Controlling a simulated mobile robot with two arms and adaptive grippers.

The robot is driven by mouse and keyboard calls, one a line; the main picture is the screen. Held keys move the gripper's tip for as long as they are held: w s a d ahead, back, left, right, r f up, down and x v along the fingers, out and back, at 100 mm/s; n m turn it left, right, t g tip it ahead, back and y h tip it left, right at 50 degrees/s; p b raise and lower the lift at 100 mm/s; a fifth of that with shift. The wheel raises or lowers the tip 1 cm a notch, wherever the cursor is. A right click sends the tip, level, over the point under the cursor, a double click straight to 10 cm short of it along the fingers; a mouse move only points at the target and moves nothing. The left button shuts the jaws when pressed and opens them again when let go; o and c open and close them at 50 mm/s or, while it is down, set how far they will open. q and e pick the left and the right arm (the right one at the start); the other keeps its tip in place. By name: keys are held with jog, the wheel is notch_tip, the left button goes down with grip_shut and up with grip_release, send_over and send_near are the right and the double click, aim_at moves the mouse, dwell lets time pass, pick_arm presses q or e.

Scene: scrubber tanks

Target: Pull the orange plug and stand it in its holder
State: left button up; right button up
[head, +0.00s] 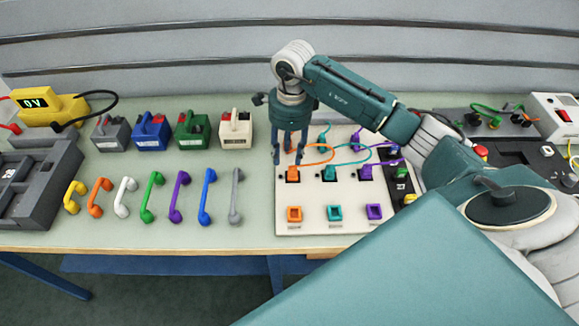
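The orange plug (293,174) sits in the upper row of the white panel (315,192), at its left end, with an orange cable curving away behind it. The orange square holder (294,214) is in the lower row straight in front of it, and looks empty. My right gripper (291,158) points down over the orange plug. Its fingers are apart, with the tips just above or beside the plug's top; I cannot tell whether they touch it. The fingers partly hide the plug's back and cable. My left gripper is out of view.
A teal plug (329,173) and a purple plug (366,173) stand close right, their cables looping behind. Teal (334,213) and purple (374,211) holders are in the lower row. Coloured handles and small boxes fill the left bench. My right arm crosses the right side.

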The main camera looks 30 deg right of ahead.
aim_at(293, 168)
jog(key=shift+d+r+h, duration=0.25)
jog(key=shift+d+h, duration=0.05)
jog(key=shift+d, duration=0.6)
jog(key=shift+s, duration=0.1)
jog(key=shift+f, duration=0.1)
notch_tip(293, 168, down, 9)
jog(key=b, duration=0.6)
jog(key=shift+b, duration=0.5)
jog(key=shift+a, duration=0.1)
